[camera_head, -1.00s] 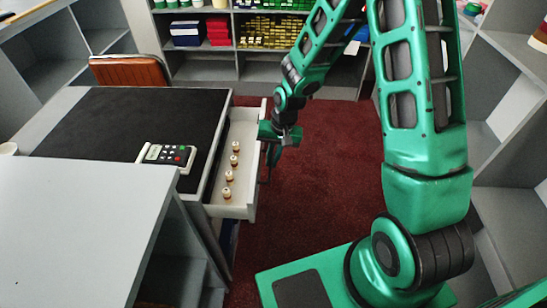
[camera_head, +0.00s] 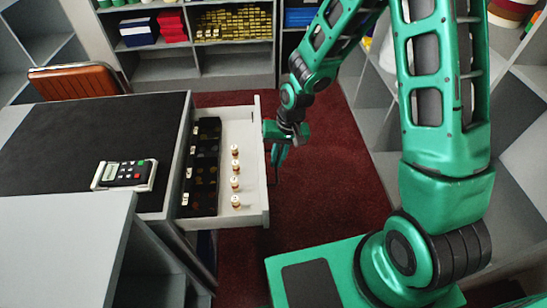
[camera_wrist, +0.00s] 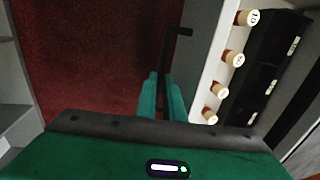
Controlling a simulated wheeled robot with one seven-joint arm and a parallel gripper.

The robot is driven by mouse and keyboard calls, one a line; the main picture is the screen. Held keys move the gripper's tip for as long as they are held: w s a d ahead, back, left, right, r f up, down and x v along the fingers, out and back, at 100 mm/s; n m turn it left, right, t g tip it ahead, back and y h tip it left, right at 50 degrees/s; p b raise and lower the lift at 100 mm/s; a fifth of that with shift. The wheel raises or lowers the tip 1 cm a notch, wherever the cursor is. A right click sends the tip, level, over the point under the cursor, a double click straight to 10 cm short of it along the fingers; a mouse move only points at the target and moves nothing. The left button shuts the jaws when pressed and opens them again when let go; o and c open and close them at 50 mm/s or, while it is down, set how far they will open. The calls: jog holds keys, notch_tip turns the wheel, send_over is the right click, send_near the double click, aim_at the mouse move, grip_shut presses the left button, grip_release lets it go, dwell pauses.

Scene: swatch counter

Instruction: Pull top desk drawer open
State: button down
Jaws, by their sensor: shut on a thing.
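The top desk drawer (camera_head: 262,185) is pulled out from the right side of the desk (camera_head: 75,135). It holds several small round stamps (camera_head: 235,167) in a row and a black compartment tray (camera_head: 203,165). In the wrist view the drawer wall (camera_wrist: 212,60) runs along the right of my gripper. A dark bar handle (camera_wrist: 178,45) stands off the drawer front. My gripper (camera_head: 277,150) is at the drawer front in the head view. In the wrist view its green fingers (camera_wrist: 163,95) are shut around the handle; the exact contact is partly hidden.
A calculator-like device (camera_head: 125,174) lies on the desk's dark top. A brown chair (camera_head: 77,80) stands behind the desk. Shelves (camera_head: 232,62) line the back, and more shelving stands at the right. Red carpet (camera_head: 325,180) lies clear beside the drawer.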

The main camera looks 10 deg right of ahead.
jog(key=shift+w+r, duration=0.1)
jog(key=shift+w, duration=0.25)
jog(key=c, duration=1.9)
grip_release()
jog(key=shift+o, duration=0.2)
jog(key=shift+s, duration=0.15)
notch_tip(320, 180, up, 10)
jog(key=d, duration=0.2)
jog(key=shift+r, duration=0.2)
jog(key=shift+s, duration=0.1)
